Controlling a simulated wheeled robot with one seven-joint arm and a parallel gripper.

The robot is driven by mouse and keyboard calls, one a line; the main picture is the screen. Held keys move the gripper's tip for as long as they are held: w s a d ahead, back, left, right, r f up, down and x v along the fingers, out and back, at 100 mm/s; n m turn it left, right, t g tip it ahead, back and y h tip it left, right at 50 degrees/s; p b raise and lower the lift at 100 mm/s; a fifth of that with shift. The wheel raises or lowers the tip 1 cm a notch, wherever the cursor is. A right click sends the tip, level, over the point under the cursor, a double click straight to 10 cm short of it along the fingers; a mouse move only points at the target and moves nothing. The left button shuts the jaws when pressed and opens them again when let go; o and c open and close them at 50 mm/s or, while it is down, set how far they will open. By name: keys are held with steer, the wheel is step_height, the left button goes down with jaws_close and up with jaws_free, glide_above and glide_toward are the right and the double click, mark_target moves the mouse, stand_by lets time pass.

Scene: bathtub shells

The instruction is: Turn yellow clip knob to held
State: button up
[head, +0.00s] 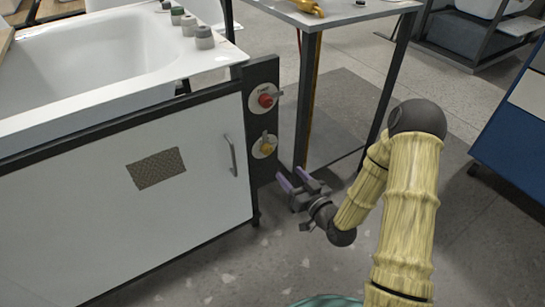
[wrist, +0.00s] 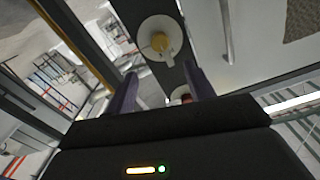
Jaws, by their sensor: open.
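The yellow clip knob (head: 267,147) sits on a round pale plate, low on the dark upright panel (head: 262,110) at the right end of the tub cabinet. It also shows in the wrist view (wrist: 159,42), at the top centre, beyond the fingers. My gripper (head: 294,180) is open, with two purple fingers, just below and to the right of the yellow knob in the head view. In the wrist view, the fingers (wrist: 158,90) stand apart with nothing between them touching. A red knob (head: 265,100) is above the yellow one on the same panel.
The white bathtub (head: 95,60) rests over the cabinet (head: 110,210), which has a vertical handle (head: 231,156). A metal-legged table (head: 340,14) stands close to the right of the panel. A blue cabinet (head: 515,140) is at the far right. Speckled floor is open in front.

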mark_target(269, 151)
steer(key=b+x, duration=0.3)
steer(key=x, duration=0.8)
steer(key=shift+w+a, duration=0.1)
steer(key=shift+w, duration=0.2)
steer(key=shift+s, duration=0.15)
steer(key=shift+a, duration=0.15)
steer(key=shift+c, duration=1.3)
steer(key=c, duration=0.7)
